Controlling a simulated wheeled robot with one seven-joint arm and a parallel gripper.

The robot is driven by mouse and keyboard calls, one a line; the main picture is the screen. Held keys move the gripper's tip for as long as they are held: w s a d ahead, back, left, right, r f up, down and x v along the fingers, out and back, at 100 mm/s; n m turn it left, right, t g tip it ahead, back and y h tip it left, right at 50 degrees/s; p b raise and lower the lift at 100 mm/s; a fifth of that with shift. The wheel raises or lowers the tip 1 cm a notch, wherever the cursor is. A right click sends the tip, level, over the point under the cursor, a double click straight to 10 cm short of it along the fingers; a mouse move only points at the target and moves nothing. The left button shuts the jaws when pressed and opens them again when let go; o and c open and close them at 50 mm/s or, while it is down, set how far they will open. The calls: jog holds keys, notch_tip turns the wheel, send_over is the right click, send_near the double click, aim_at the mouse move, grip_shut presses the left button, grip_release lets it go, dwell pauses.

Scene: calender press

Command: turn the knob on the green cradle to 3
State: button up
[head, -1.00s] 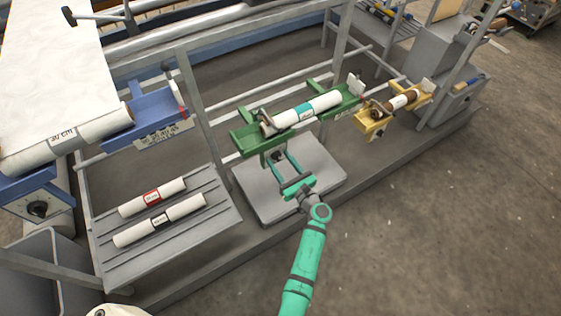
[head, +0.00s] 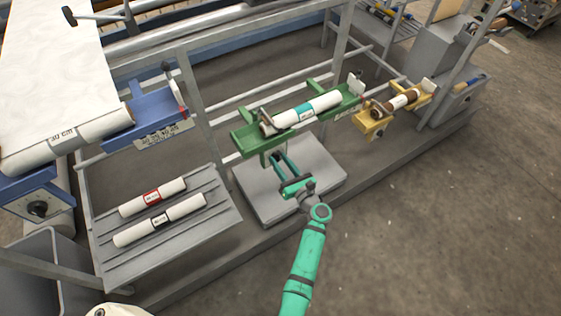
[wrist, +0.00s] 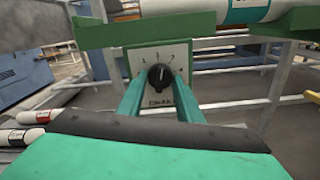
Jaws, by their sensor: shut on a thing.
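The green cradle (head: 245,142) holds a white roll with a teal label (head: 304,112). In the wrist view the cradle's green rail (wrist: 120,31) runs across the top. Below it is a pale dial plate (wrist: 180,52) with small marks, and the black knob (wrist: 160,77) sits at its middle. My gripper (head: 278,157) reaches up to the plate from the front. In the wrist view its two teal fingers (wrist: 159,88) stand left and right of the knob, shut on it. A light line shows on the knob's upper face. The numbers are too small to read surely.
A blue cradle (head: 150,117) stands left and a yellow cradle (head: 372,125) right, both on the frame. Two labelled rolls (head: 160,220) lie on a grey rack (head: 105,265) at lower left. A grey plate (head: 325,170) lies below the green cradle. The floor at right is clear.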

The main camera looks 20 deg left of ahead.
jog(key=m, duration=0.4)
jog(key=shift+m, duration=0.4)
jog(key=shift+a, duration=0.1)
jog(key=shift+w, duration=0.1)
jog(key=o, duration=0.7)
jog(key=shift+d, duration=0.2)
jog(key=o, duration=0.3)
jog(key=shift+a, duration=0.15)
jog(key=v, duration=1.1)
